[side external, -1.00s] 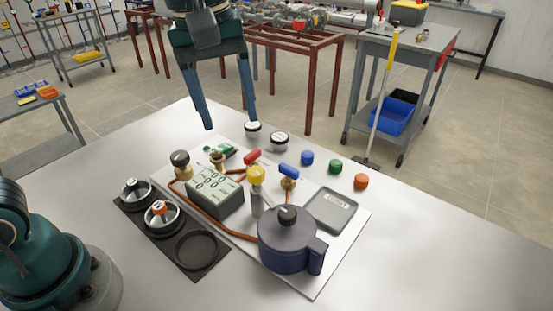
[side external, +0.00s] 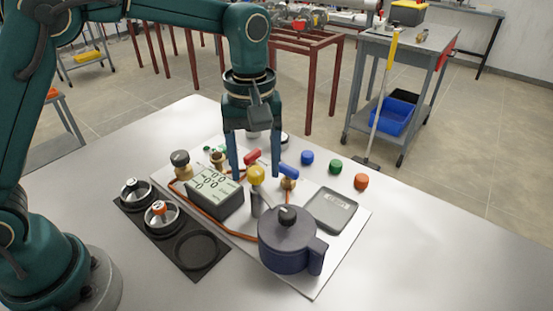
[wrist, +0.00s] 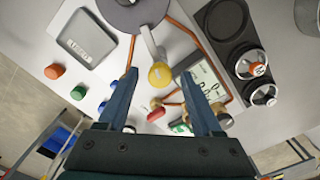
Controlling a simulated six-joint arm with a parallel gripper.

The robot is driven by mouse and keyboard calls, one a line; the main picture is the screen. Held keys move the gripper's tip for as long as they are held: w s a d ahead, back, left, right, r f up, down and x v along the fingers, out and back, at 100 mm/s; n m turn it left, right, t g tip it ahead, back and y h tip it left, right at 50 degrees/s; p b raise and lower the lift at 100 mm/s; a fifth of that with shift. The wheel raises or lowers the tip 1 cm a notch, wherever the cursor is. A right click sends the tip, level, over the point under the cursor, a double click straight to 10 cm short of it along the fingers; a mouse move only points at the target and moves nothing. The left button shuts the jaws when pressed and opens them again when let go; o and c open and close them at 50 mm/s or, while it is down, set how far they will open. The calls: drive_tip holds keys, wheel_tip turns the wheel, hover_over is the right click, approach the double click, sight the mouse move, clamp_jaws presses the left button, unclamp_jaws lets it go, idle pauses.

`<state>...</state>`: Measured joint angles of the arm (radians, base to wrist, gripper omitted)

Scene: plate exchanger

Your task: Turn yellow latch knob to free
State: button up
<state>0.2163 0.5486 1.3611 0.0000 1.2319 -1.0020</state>
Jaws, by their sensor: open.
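The round yellow latch knob (side external: 256,174) stands on a grey post at the middle of the white plate, beside the dark blue lidded vessel (side external: 284,245). My gripper (side external: 256,177) points down over the plate, its two blue fingers spread open and empty. In the side view the fingertips show on either side of the knob. In the wrist view the yellow knob (wrist: 160,75) appears between the open fingertips (wrist: 160,73), with space on both sides. I cannot tell whether the tips are level with the knob or above it.
A grey display box (side external: 213,195), a red valve handle (side external: 251,156) and a blue valve handle (side external: 289,171) stand close around the knob. Copper pipes run between them. A black holder (side external: 187,257) lies left, and a grey tray (side external: 331,209) lies right.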

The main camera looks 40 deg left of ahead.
clamp_jaws()
idle(0.3)
drive_tip(key=m, duration=0.4)
drive_tip(key=shift+m, duration=0.4)
drive_tip(key=m, duration=0.9)
drive_tip(key=shift+m, duration=2)
